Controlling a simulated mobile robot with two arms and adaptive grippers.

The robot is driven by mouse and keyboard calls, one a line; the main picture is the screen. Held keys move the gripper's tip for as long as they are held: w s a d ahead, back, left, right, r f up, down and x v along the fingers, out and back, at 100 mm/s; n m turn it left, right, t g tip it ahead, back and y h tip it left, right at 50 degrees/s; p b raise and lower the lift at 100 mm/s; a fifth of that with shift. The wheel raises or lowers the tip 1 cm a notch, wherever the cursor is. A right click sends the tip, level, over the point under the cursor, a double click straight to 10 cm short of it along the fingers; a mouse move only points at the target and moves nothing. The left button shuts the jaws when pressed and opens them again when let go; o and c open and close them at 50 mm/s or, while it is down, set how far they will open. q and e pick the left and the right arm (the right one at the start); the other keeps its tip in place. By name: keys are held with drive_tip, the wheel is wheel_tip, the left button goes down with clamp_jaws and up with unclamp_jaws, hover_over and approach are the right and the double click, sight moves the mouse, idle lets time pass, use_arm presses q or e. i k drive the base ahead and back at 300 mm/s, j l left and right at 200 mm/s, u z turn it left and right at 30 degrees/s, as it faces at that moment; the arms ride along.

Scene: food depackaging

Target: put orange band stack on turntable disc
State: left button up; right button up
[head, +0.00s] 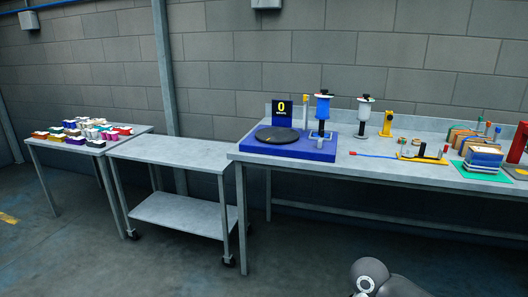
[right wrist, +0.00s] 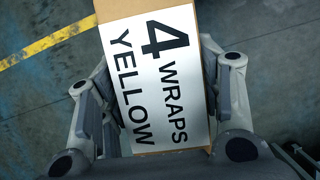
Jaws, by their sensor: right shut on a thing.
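The turntable disc (head: 277,136) is dark and round. It sits bare on a blue base (head: 290,149) at the left end of the long bench. My right gripper (right wrist: 158,95) is shut on a brown block (right wrist: 103,14) with a white label reading "4 WRAPS YELLOW". The fingers stand on either side of it, and the floor shows beyond. No orange band can be made out on this block. Small orange-brown stacks (head: 462,137) stand on the right of the bench, too small to tell their bands. My left gripper is not in view.
A display (head: 282,110) reading 0 stands behind the disc. Blue (head: 322,108) and white (head: 364,112) topped dispensers stand to its right. A layered stack (head: 485,158) sits on a green mat. An empty cart (head: 170,152) and a table of small coloured packs (head: 86,133) are left.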

sight(277, 134)
drive_tip(key=i+z, duration=0.1)
drive_tip(key=i, duration=1.3)
